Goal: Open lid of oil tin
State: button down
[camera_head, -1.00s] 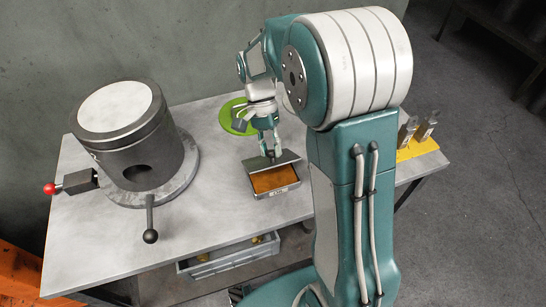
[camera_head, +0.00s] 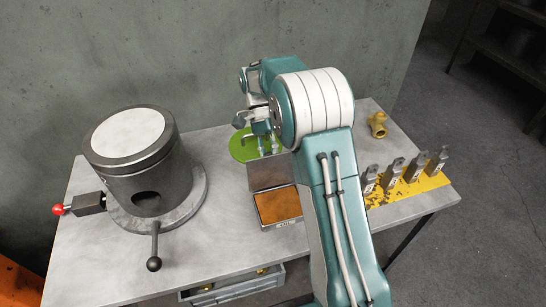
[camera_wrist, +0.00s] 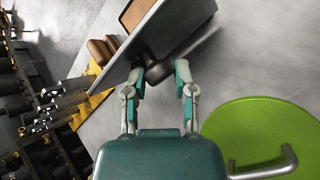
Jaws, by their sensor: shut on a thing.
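The oil tin (camera_head: 278,207) is a small grey rectangular box with an orange-brown inside, on the table in front of my arm. Its grey lid (camera_head: 266,174) is tilted up along the tin's far side, so the inside shows. My gripper (camera_head: 263,146) is just behind the lid, partly hidden by my arm. In the wrist view my gripper (camera_wrist: 160,75) is shut on a dark knob (camera_wrist: 157,68) on the lid's outer face. The lid (camera_wrist: 133,56) shows there as a slanted plate, with a brown part of the tin (camera_wrist: 134,12) beyond it.
A green disc (camera_head: 241,152) with a grey handle (camera_wrist: 266,168) lies beside my gripper. A dark cylinder (camera_head: 141,178) with a red-knobbed lever (camera_head: 58,209) stands at left. At right are a yellow strip with metal blocks (camera_head: 395,172) and a brass fitting (camera_head: 377,125). An open drawer (camera_head: 235,287) is below.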

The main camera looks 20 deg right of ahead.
jog(key=shift+w+a+f+g, duration=0.2)
jog(key=shift+w+f+g, duration=0.25)
jog(key=shift+w+g, duration=0.4)
jog(key=shift+s+g, duration=0.15)
jog(key=shift+g, duration=0.1)
jog(key=shift+c, duration=2.1)
grip_release()
jog(key=shift+a, duration=0.2)
